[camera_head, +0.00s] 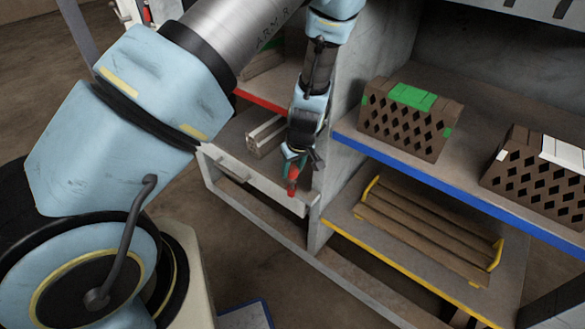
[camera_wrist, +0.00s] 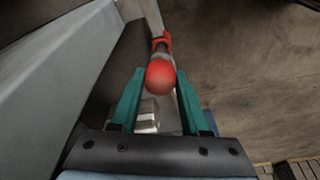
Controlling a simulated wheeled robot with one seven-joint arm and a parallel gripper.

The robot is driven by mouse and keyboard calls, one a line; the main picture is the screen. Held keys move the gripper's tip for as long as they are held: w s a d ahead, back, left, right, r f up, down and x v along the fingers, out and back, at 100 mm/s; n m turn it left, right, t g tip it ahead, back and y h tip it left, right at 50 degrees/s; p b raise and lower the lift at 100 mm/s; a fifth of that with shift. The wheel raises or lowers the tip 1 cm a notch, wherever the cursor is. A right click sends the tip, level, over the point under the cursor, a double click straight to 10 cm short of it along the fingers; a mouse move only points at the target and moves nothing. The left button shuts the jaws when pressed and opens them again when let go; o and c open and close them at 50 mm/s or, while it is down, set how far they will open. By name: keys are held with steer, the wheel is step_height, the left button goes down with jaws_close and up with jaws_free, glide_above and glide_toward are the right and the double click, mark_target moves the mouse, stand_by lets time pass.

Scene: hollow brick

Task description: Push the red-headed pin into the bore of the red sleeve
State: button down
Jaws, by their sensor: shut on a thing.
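The red-headed pin (camera_wrist: 160,75) is between the two teal fingers of my gripper (camera_wrist: 160,84) in the wrist view, its round red head facing the camera. My gripper is shut on it. The red sleeve (camera_wrist: 167,41) shows just beyond the head, roughly in line with it, at the end of a pale bar. A short grey stretch shows between head and sleeve; I cannot tell how deep the pin tip is. In the head view my gripper (camera_head: 291,160) points down, with red parts right below it at the front of the shelf unit.
A pale drawer-like front (camera_head: 248,180) and a grey upright panel (camera_head: 345,90) stand close to my gripper. To the right, hollow bricks (camera_head: 405,120) stand on a blue-edged shelf (camera_head: 460,190). Brown slats (camera_head: 425,232) lie on the yellow-edged shelf below.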

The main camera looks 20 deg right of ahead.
steer(key=shift+f+b, duration=1)
steer(key=shift+f, duration=0.5)
steer(key=shift+c, duration=1.5)
jaws_free()
steer(key=shift+r, duration=0.1)
steer(key=v, duration=1)
steer(key=shift+r+b, duration=0.3)
steer(key=a+r, duration=0.5)
steer(key=a, duration=0.5)
steer(key=a+r+m+g, duration=0.1)
steer(key=a+r, duration=0.5)
steer(key=a, duration=0.4)
steer(key=s+a+r+m, duration=0.1)
steer(key=a+r, duration=0.4)
steer(key=a, duration=0.5)
steer(key=shift+a+g+h+p, duration=0.3)
